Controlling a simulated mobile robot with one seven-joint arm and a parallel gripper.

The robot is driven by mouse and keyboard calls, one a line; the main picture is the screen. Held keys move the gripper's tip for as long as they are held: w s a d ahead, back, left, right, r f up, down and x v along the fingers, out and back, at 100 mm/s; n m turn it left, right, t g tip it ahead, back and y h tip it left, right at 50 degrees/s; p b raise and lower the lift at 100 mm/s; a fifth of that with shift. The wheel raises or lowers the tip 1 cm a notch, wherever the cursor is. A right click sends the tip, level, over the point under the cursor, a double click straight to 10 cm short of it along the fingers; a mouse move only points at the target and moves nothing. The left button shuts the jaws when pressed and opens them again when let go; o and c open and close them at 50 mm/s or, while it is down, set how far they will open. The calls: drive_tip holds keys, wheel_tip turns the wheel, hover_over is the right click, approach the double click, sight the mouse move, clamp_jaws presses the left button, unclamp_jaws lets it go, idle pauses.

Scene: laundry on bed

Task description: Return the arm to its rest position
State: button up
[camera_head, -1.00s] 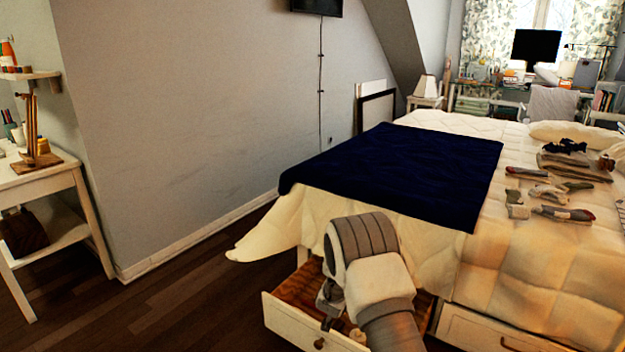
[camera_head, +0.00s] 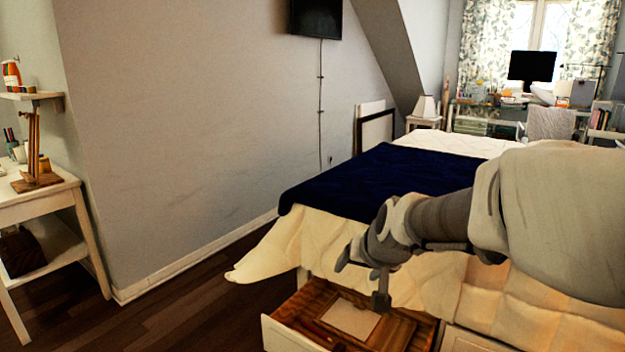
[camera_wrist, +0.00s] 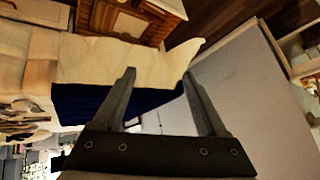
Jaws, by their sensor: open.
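My gripper (camera_wrist: 160,75) is open in the wrist view, its two fingers apart with nothing between them. In the head view my gripper (camera_head: 381,300) hangs at the end of my raised arm, which reaches in from the right. It appears in front of the bed's near corner and over the open drawer in the picture. The gap between its fingers is hard to make out in the head view. My arm covers much of the right half of the bed, and the clothes there are hidden in the head view.
The bed (camera_head: 300,240) has a white quilt and a dark blue blanket (camera_head: 340,185). An open wooden drawer (camera_head: 300,335) juts out below it, holding a pale flat item (camera_head: 350,318). A white side table (camera_head: 60,190) stands at left. Dark floor (camera_head: 190,290) between is clear.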

drive_tip(key=s+d+r+n+g+h, duration=0.1)
drive_tip(key=s+d, duration=0.2)
drive_tip(key=s, duration=1)
drive_tip(key=s+d+r+n+g+h, duration=0.1)
drive_tip(key=s+d, duration=0.2)
drive_tip(key=s, duration=0.9)
wheel_tip(320, 180, up, 26)
drive_tip(key=p, duration=2.6)
drive_tip(key=shift+w+a, duration=0.15)
drive_tip(key=shift+a, duration=0.2)
